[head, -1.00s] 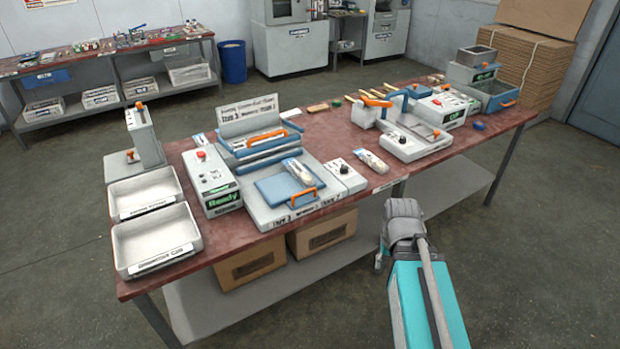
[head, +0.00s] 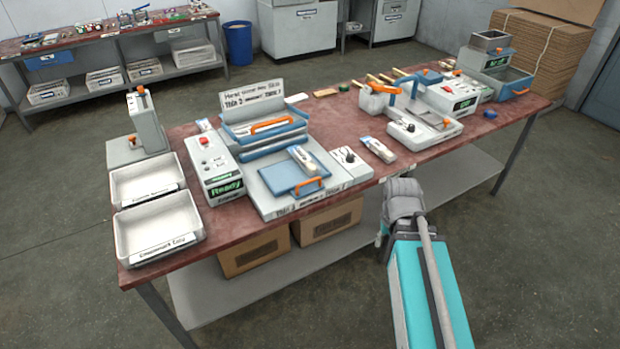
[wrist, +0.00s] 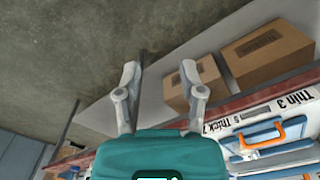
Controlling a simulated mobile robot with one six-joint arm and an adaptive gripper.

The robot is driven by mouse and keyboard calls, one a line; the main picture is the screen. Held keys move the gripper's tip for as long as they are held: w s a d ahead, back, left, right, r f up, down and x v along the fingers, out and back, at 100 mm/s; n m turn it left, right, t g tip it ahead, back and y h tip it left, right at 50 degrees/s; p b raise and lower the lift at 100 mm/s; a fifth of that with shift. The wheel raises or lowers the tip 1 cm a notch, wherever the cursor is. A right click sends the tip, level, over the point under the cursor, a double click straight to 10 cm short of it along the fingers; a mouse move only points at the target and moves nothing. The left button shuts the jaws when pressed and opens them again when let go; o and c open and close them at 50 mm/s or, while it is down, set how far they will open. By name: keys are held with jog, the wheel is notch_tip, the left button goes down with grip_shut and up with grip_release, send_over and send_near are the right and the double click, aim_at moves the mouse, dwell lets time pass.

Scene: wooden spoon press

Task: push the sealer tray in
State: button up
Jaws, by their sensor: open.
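The sealer (head: 268,205) is a white machine with a raised blue-edged lid and an orange lid handle, on the red-brown table. Its blue sealer tray (head: 278,182) sticks out at the front with an orange handle (head: 308,186), and a white packet (head: 302,158) lies on it. In the wrist view, the orange handle (wrist: 260,133) and blue tray edge show at lower right. My gripper (wrist: 158,68) is open and empty, its two fingers apart over the floor and lower shelf. In the head view, my arm hides most of it, near the table's front edge, right of the sealer.
A control box (head: 214,172) reading "Ready" stands left of the sealer. Two white bins (head: 158,238) are at the table's left end. A small dial box (head: 350,167) and a loose packet (head: 378,149) lie right of the sealer. Cardboard boxes (head: 332,219) are on the lower shelf.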

jog(key=w+a+r+m+t+p, duration=0.1)
jog(key=w+a+r+m+p, duration=0.6)
jog(key=w+a, duration=0.6)
notch_tip(320, 180, up, 6)
jog(key=m+y+p, duration=0.1)
jog(key=m+p, duration=0.3)
jog(key=p, duration=0.1)
send_over(309, 181)
jog(key=s+d, duration=0.2)
jog(key=shift+a+f+t, duration=0.15)
jog(key=shift+a+t, duration=0.05)
jog(key=shift+t, duration=0.2)
jog(key=shift+f, duration=0.15)
jog(key=f+b, duration=0.4)
jog(key=w+a+f+b, duration=0.1)
jog(key=f+b, duration=0.4)
jog(key=w+f+b, duration=0.1)
jog(key=f+b, duration=0.3)
jog(key=shift+a+f, duration=0.15)
jog(key=shift+a, duration=0.1)
grip_shut()
